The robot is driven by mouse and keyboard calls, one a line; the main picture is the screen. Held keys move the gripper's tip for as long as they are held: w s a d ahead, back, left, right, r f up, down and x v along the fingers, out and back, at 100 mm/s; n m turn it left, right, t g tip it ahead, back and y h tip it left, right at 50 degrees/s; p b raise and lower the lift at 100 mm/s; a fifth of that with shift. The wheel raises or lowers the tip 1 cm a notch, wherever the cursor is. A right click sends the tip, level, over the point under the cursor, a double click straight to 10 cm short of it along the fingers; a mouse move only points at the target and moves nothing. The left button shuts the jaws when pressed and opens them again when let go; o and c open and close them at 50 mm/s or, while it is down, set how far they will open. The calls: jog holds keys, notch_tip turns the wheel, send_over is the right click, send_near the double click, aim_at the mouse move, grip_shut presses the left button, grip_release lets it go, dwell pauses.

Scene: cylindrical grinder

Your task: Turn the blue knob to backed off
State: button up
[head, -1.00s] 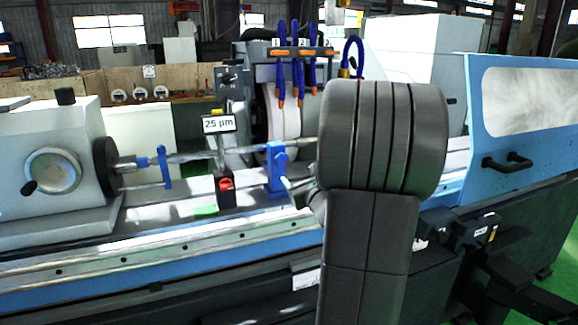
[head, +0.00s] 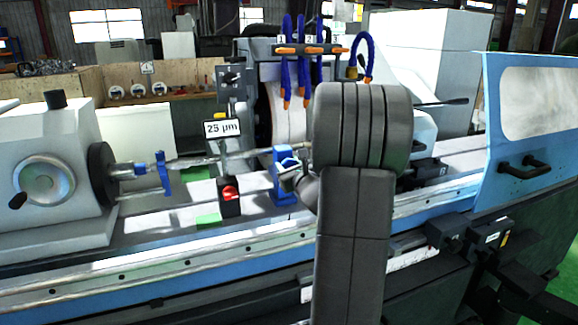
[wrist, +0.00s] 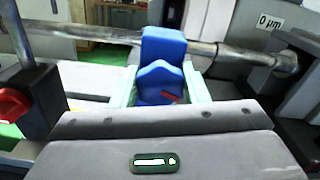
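The blue knob (wrist: 158,84), with a small red mark, is on the front of a blue steady rest (wrist: 163,42) in the wrist view. The steady rest also shows in the head view (head: 283,190), beside the long grey shaft (head: 225,156). My gripper (wrist: 162,85) faces the knob, with one pale finger on its left and one on its right. The fingers look open, with narrow gaps to the knob; contact is not clear. In the head view my gripper (head: 289,176) is at the front of the steady rest, and my wrist hides part of that area.
A black post with a red knob (head: 229,193) and a "25 µm" sign (head: 222,128) stands left of the steady rest. A grinding wheel (head: 288,120) with blue hoses is behind. A "0 µm" sign (wrist: 271,23) is at the right in the wrist view.

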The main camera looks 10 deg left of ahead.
jog(key=shift+c, duration=0.6)
jog(key=shift+f+b, duration=0.1)
jog(key=shift+b, duration=0.3)
